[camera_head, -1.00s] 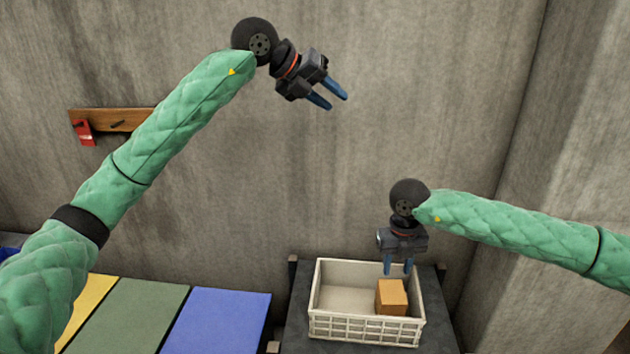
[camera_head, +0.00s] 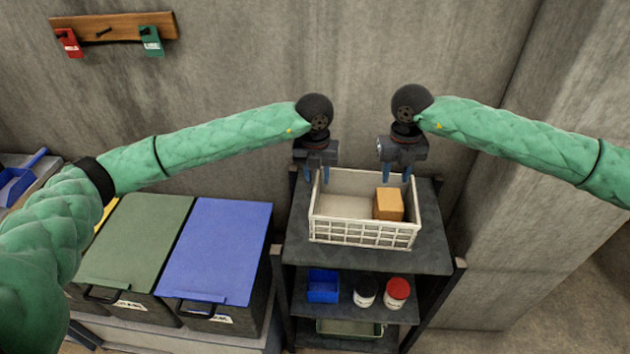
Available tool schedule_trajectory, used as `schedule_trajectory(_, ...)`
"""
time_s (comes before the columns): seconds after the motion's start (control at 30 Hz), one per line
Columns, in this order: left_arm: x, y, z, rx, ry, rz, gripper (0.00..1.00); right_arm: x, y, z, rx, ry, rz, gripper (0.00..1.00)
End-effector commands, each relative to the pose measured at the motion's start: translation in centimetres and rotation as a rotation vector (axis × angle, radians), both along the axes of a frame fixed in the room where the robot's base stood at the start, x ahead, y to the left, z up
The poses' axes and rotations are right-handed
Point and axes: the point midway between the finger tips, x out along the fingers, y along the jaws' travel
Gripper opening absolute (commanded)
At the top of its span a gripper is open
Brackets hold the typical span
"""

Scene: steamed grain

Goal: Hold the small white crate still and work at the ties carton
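The small white crate (camera_head: 362,233) stands on the top shelf of a dark rack. An orange-brown carton (camera_head: 388,204), which I take to be the ties carton, sits inside it at the right. My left gripper (camera_head: 317,178) points down at the crate's back left corner, its blue fingers apart; whether they touch the rim I cannot tell. My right gripper (camera_head: 395,176) points down over the crate's back right part, just behind the carton, its blue fingers a little apart with nothing seen between them.
The dark rack (camera_head: 435,251) has a lower shelf with a blue bin (camera_head: 323,286), a dark-lidded jar (camera_head: 365,291) and a red-lidded jar (camera_head: 397,292). Bins with a green lid (camera_head: 138,240) and a blue lid (camera_head: 216,250) stand to the left. The concrete wall is close behind.

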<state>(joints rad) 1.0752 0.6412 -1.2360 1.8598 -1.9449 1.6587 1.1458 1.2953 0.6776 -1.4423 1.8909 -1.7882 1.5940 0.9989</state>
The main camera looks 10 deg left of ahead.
Motion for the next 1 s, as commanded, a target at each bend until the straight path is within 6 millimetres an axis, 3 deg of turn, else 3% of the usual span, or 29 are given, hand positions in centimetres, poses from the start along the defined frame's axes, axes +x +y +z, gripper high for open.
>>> schedule_trajectory(0.47, -0.9, 0.4, -4.1, 0.038, 0.022, 0.004, 0.34, 0.0, 0.0, 0.0, 0.000, 0.000, 0.000, 0.36)
schedule_trajectory(0.8, -0.9, 0.5, -8.6, 0.037, 0.022, 0.005, 0.34, 0.0, 0.0, 0.0, 0.000, 0.000, 0.000, 0.36)
schedule_trajectory(1.0, -0.8, 0.5, -9.5, 0.036, 0.021, 0.005, 0.34, 0.0, 0.0, 0.0, 0.000, 0.000, 0.000, 0.36)
